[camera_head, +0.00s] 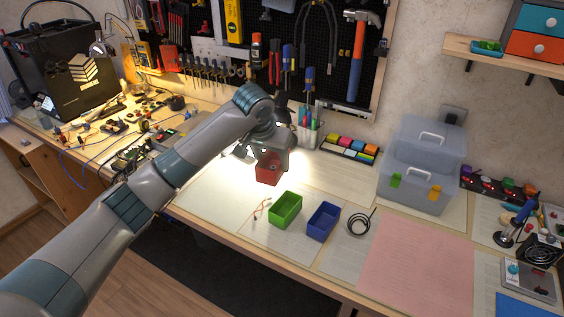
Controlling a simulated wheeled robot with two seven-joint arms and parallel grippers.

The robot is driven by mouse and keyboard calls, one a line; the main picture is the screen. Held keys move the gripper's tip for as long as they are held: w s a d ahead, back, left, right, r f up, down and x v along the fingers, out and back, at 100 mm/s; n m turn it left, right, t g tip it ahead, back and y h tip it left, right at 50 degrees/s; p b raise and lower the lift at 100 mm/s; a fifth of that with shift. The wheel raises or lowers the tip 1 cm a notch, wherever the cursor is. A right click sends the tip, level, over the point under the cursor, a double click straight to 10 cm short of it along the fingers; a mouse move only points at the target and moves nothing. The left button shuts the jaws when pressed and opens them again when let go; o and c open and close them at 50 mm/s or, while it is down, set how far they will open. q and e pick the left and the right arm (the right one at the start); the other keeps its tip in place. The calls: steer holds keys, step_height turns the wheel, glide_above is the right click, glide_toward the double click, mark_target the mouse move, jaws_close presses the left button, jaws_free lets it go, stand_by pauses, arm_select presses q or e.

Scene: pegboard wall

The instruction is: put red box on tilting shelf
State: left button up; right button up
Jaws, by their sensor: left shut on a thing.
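The red box (268,172) is a small open bin over the middle of the workbench, behind and left of the green box. My left gripper (270,157) comes down on it from above and is shut on it. The fingertips are partly hidden by the wrist, and I cannot tell whether the box touches the bench. No shelf that I can clearly call tilting shows; a wooden wall shelf (515,57) is at the upper right. My right gripper is not in view.
A green box (286,210) and a blue box (323,221) stand in front. A black cable coil (359,224), a clear toolbox (420,165) and a pink sheet (418,262) lie to the right. A pegboard of tools (330,60) rises behind. A 3D printer (70,70) is far left.

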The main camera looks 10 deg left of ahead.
mark_target(261, 177)
arm_select(q)
steer(key=shift+n, duration=0.5)
steer(key=s+a, duration=0.1)
steer(key=s, duration=0.1)
steer(key=s+r, duration=0.1)
steer(key=s, duration=0.1)
steer(key=s+a+r, duration=0.1)
steer(key=s, duration=0.2)
steer(key=shift+a+r, duration=0.2)
steer(key=shift+a, duration=0.1)
steer(key=s+a, duration=0.2)
steer(key=s, duration=0.4)
steer(key=s+a+n+y, duration=0.1)
steer(key=s+a, duration=0.1)
steer(key=s, duration=0.4)
steer(key=shift+s+a+r+n, duration=0.2)
steer(key=shift+a+r+n, duration=0.1)
steer(key=shift+r, duration=0.1)
steer(key=shift+d, duration=0.1)
